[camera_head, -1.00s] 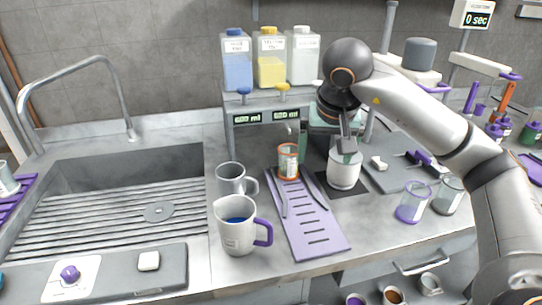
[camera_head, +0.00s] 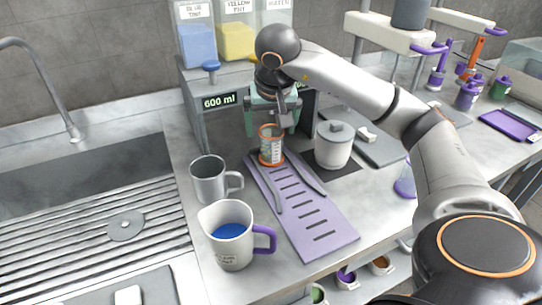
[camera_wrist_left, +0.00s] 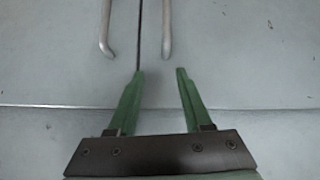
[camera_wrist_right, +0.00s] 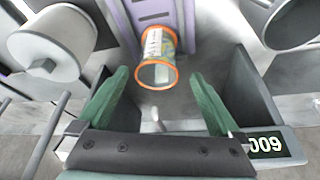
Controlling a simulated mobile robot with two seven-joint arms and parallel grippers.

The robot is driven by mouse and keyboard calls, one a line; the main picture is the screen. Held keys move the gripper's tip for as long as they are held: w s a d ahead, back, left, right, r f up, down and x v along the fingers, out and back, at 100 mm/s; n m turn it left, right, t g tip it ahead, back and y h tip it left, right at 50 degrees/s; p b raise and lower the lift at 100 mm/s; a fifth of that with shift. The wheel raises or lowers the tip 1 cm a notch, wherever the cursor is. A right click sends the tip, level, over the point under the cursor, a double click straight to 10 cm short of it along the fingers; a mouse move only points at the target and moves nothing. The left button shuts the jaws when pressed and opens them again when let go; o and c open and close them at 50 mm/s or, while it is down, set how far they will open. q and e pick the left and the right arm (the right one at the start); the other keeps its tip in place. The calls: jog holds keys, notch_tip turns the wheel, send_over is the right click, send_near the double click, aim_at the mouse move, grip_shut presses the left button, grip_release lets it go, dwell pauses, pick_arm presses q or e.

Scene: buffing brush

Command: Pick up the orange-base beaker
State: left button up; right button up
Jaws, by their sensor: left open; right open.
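The orange-base beaker (camera_head: 271,150) is clear with orange rings at its rim and base. It stands upright at the back end of the purple slotted tray (camera_head: 318,237), in front of the dispenser. My right gripper (camera_head: 273,122) is open and empty, just behind and above the beaker in the head view. In the right wrist view the beaker (camera_wrist_right: 157,58) lies ahead of the open fingertips (camera_wrist_right: 160,80), roughly centred between them and not gripped. My left gripper (camera_wrist_left: 158,75) is open and empty, facing grey cabinet fronts with two handles; it is out of the head view.
A white lidded pot (camera_head: 333,146) stands close to the right of the beaker. A grey mug (camera_head: 209,181) and a jug of blue liquid (camera_head: 231,243) stand at the left. The dispenser (camera_head: 207,122) rises behind. A sink (camera_head: 90,205) is at the far left.

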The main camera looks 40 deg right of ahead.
aim_at(271, 146)
jog(key=shift+x, duration=2.75)
jog(key=shift+s+d, duration=0.15)
jog(key=shift+s, duration=0.05)
jog(key=shift+c, duration=0.2)
jog(key=shift+r, duration=0.1)
grip_shut()
